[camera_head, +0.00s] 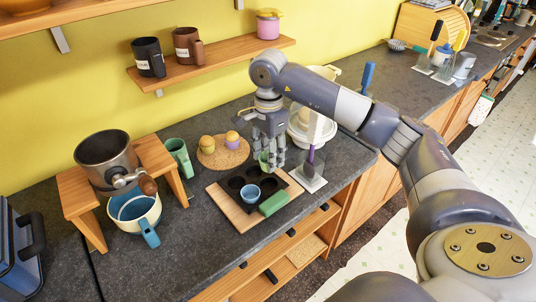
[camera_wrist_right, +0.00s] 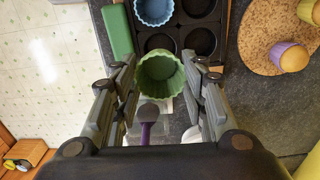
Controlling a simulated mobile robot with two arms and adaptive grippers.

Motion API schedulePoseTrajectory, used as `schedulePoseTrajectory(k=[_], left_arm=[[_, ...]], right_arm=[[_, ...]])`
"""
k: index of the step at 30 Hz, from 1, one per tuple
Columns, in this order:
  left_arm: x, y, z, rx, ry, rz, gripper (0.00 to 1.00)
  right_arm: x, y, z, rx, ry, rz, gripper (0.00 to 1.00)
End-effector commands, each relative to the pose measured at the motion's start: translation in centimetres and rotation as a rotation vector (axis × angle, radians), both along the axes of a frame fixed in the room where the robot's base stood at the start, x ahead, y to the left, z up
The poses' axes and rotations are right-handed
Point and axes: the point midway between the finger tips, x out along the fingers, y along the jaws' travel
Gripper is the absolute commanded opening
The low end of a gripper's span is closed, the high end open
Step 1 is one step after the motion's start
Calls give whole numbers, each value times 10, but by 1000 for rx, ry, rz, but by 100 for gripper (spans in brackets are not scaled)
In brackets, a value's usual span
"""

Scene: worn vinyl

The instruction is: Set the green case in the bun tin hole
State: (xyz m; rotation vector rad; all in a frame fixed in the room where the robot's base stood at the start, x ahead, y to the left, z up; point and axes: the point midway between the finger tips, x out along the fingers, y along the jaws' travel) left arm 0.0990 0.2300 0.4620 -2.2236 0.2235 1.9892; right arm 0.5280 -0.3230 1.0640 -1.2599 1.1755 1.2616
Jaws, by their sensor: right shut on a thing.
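My right gripper (camera_head: 271,160) is shut on the green case (camera_wrist_right: 160,76), a fluted cup. In the right wrist view (camera_wrist_right: 158,90) its fingers stand on both sides of the case, whose open mouth faces the camera. In the head view the green case (camera_head: 264,161) is partly hidden by the fingers. The dark bun tin (camera_head: 289,188) lies on a wooden board below, and the gripper is over its far right part. A blue case (camera_head: 250,192) sits in one of its holes; other holes look empty. My left gripper is not in view.
A green block (camera_head: 273,203) lies along the tin's front edge. A purple-handled utensil (camera_head: 310,160) stands close right of the gripper. A round cork mat (camera_head: 223,153) with cupcakes lies behind left. A green mug (camera_head: 179,157) and a wooden stand (camera_head: 77,190) are further left.

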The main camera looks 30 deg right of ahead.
Motion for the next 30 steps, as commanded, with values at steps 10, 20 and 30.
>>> schedulePoseTrajectory(k=[10, 20, 30], left_arm=[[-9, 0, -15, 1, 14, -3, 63], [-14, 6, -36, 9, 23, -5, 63], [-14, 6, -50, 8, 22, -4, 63]], right_arm=[[0, 0, -15, 0, 1, -4, 21], [0, 0, -42, 0, 2, -3, 21], [0, 0, -60, 0, 0, -3, 21]])
